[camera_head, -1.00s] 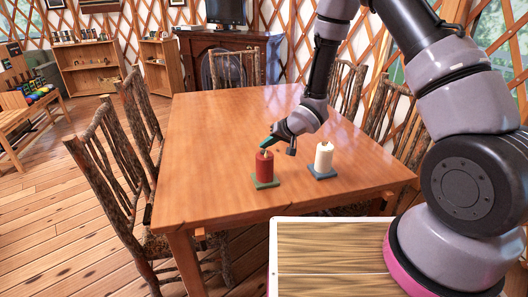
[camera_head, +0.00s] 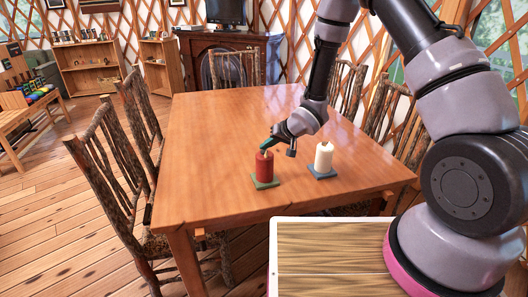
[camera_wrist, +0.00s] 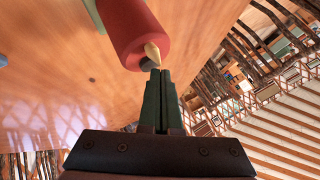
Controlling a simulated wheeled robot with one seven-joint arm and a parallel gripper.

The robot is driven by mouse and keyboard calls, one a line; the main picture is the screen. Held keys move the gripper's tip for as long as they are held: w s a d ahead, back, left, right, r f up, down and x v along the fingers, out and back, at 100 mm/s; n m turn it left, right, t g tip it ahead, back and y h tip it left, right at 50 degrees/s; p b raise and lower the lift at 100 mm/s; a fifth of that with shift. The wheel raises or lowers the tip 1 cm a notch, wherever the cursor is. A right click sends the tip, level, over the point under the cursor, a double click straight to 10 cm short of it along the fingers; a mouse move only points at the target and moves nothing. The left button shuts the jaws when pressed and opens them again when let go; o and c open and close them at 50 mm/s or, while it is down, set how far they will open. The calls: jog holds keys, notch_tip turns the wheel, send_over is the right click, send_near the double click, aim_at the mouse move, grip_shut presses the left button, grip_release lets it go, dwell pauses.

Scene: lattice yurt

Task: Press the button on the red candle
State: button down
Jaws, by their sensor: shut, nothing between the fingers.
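The red candle (camera_head: 265,166) stands upright on a green base (camera_head: 265,182) near the front of the wooden table. In the wrist view the red candle (camera_wrist: 135,32) is at the top, with a pale flame-shaped tip (camera_wrist: 153,52) and a small dark round piece (camera_wrist: 147,65) at its end. My gripper (camera_head: 265,148) is at the candle's top, its green fingers shut and empty. In the wrist view the gripper's fingertips (camera_wrist: 160,73) are right beside the dark piece. I cannot tell whether they touch it. A white candle (camera_head: 323,157) stands on a blue base (camera_head: 321,171) to the right.
The wooden table (camera_head: 215,140) is otherwise clear. Rustic chairs stand around it, one at the left (camera_head: 110,175). A wooden-topped surface (camera_head: 330,255) is in front. Shelves (camera_head: 90,68) and a dark cabinet (camera_head: 222,55) stand at the back.

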aim_at(267, 152)
jog(key=shift+f, duration=0.25)
dwell(0.4)
jog(key=shift+r, duration=0.55)
jog(key=shift+r, duration=3)
jog(key=shift+r, duration=0.1)
